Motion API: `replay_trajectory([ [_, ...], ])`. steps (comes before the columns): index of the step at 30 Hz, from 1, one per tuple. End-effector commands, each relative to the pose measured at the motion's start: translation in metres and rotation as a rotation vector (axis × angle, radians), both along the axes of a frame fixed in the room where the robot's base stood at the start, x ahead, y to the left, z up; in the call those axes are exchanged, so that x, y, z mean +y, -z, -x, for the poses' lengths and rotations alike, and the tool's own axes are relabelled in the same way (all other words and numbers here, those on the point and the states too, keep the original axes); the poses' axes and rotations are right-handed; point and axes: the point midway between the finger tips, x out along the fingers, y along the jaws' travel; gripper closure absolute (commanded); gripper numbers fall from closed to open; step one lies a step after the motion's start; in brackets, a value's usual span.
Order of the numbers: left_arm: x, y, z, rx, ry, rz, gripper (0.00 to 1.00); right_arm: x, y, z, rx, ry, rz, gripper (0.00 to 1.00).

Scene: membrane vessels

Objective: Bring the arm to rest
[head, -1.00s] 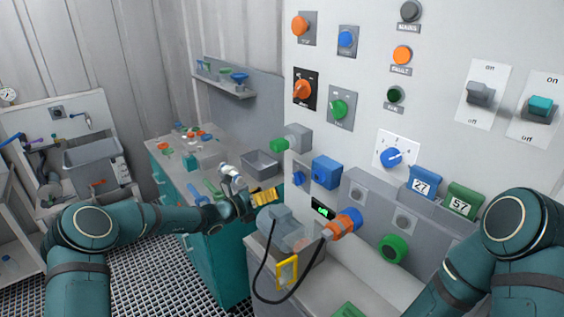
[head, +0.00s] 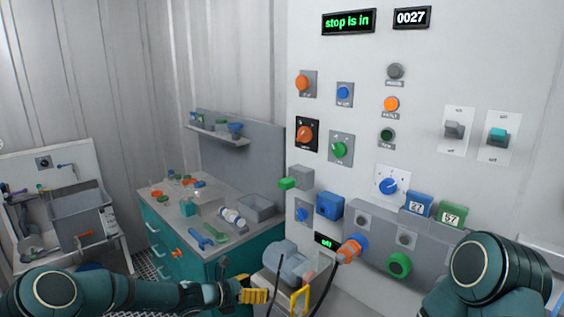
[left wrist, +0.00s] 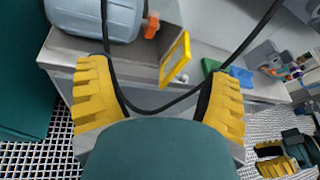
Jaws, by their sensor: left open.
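My left arm reaches in low from the left in the head view. Its yellow-fingered left gripper (head: 254,294) is near the lower edge, left of the grey motor-like housing (head: 288,262). In the left wrist view the left gripper (left wrist: 159,75) has its fingers spread wide, with nothing held between them. A black cable (left wrist: 165,112) hangs across the gap, seemingly beyond the fingers. Part of my right arm shows at lower right in the head view, its gripper out of that frame. A yellow-fingered gripper, apparently my right (left wrist: 275,163), shows at the lower right corner of the wrist view.
A yellow frame (head: 300,299) and an orange-and-blue connector (head: 352,247) are by the housing. The teal bench (head: 216,265) holds tools and a grey bin (head: 257,208). The control panel (head: 440,80) rises behind; its upper display (head: 348,21) reads "stop is in".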

Motion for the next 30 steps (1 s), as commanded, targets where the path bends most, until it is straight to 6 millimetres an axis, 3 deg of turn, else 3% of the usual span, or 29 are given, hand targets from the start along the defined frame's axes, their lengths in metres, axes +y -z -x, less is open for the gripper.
replay_trajectory([
  [1, -0.012, 0.022, 0.024, -0.012, 0.082, -0.106, 0.21, -0.001, 0.002, 0.0, 0.001, 0.002, 0.001, 0.53],
  [4, -0.023, 0.066, 0.074, -0.069, 0.267, -0.345, 0.21, -0.001, 0.005, 0.001, 0.003, 0.002, 0.001, 0.53],
  [9, -0.015, 0.13, 0.168, -0.263, 0.673, -0.759, 0.21, 0.0, 0.008, 0.002, 0.005, -0.003, -0.001, 0.53],
  [15, 0.013, 0.165, 0.255, -0.627, 1.159, -1.102, 0.21, 0.0, 0.013, 0.004, 0.009, -0.004, -0.001, 0.53],
  [21, 0.025, 0.166, 0.304, -0.983, 1.472, -1.24, 0.21, 0.0, 0.015, 0.005, 0.012, -0.007, -0.002, 0.53],
  [25, 0.026, 0.163, 0.318, -1.109, 1.553, -1.261, 0.21, 0.0, 0.016, 0.005, 0.012, -0.008, -0.001, 0.53],
  [30, 0.026, 0.162, 0.321, -1.145, 1.571, -1.267, 0.21, 0.0, 0.016, 0.005, 0.013, -0.008, -0.001, 0.53],
])
